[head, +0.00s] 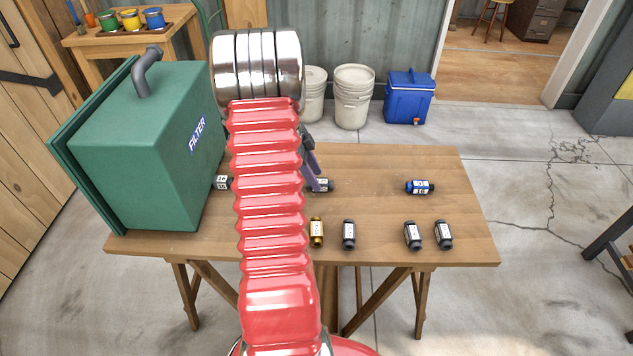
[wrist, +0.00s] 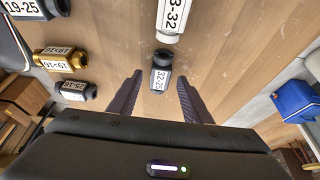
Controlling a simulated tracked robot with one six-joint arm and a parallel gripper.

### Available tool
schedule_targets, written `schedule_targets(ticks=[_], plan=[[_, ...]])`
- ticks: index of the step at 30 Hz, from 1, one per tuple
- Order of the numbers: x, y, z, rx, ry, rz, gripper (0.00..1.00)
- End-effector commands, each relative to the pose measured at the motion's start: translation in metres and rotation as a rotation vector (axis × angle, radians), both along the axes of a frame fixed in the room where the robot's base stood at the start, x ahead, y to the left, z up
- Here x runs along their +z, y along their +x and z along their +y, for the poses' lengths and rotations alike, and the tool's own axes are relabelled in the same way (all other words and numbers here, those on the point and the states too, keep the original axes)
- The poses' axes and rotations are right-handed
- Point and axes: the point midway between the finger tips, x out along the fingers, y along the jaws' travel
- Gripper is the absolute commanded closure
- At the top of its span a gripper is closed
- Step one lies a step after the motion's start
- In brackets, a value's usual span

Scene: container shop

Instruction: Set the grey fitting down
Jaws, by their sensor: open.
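A dark grey fitting (wrist: 161,72) with a white label reading 32-25 lies on the wooden table between the two fingers of my gripper (wrist: 159,82) in the wrist view. In the head view my gripper (head: 313,172) is low over the middle of the table. A dark fitting with a white label (head: 327,185) shows just beside its finger there, partly hidden. My arm covers the middle of the table in the head view.
A green filter box (head: 150,150) stands on the table's left. Nearby are a brass fitting (head: 317,232), a blue fitting (head: 420,187) and several dark ones (head: 348,234). The wrist view also shows a white-labelled fitting (wrist: 172,18). The table (head: 460,210) is bare at its right end.

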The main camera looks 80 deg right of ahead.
Motion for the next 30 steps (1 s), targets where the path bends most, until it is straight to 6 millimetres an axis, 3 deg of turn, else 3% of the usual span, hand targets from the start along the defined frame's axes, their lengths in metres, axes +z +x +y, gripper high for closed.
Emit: schedule_targets(ticks=[15, 30], plan=[[0.078, 0.032, 0.007, 0.002, -0.002, -0.001, 0.55], [0.087, 0.036, 0.008, 0.001, 0.0, -0.001, 0.55]])
